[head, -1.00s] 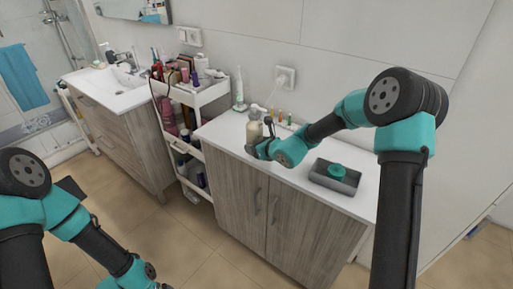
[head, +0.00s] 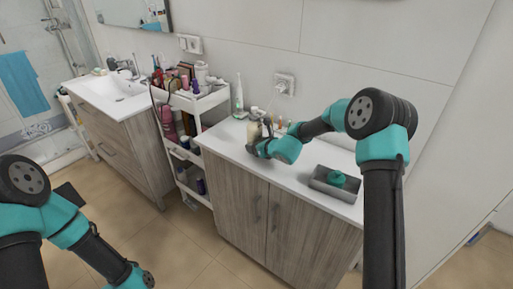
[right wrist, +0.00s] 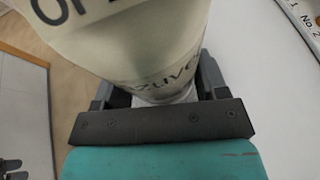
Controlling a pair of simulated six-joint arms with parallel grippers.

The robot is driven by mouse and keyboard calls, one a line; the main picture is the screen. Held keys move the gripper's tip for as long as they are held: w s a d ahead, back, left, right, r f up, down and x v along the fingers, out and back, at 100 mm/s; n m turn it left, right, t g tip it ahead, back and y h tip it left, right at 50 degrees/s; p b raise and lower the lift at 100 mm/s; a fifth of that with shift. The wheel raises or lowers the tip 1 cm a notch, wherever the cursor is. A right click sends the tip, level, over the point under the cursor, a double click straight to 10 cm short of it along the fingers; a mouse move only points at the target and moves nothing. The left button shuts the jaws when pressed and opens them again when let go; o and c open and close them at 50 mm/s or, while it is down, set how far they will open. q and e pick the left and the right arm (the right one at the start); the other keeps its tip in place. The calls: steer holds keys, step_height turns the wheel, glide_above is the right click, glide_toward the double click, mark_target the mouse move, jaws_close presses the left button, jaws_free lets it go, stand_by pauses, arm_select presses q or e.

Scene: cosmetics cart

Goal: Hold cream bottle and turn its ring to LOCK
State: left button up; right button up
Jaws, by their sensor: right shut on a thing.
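The cream bottle (head: 254,131) is pale cream-coloured and stands on the white countertop near its left end. My right gripper (head: 259,149) is at the bottle, with its fingers on either side of the body. In the right wrist view the bottle (right wrist: 140,45) fills the middle, with dark lettering on it, between the two dark fingers of the right gripper (right wrist: 155,95), which is shut on it. The bottle's ring cannot be made out. My left arm is at the lower left of the head view; its gripper fingers are not visible.
A grey tray (head: 322,186) with a teal object (head: 337,179) sits on the countertop (head: 290,178) to the right. Small bottles stand behind the cream bottle. An electric toothbrush (head: 239,97) stands at the back left. A full white cart (head: 201,103) stands left of the counter.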

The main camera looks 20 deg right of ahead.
steer(key=shift+w+d+f, duration=0.25)
steer(key=shift+w, duration=0.65)
steer(key=shift+w+d+f, duration=0.25)
steer(key=shift+w+d, duration=0.05)
steer(key=shift+w, duration=0.65)
steer(key=shift+w+d+f, duration=0.25)
steer(key=shift+w, duration=0.65)
steer(key=shift+f, duration=0.3)
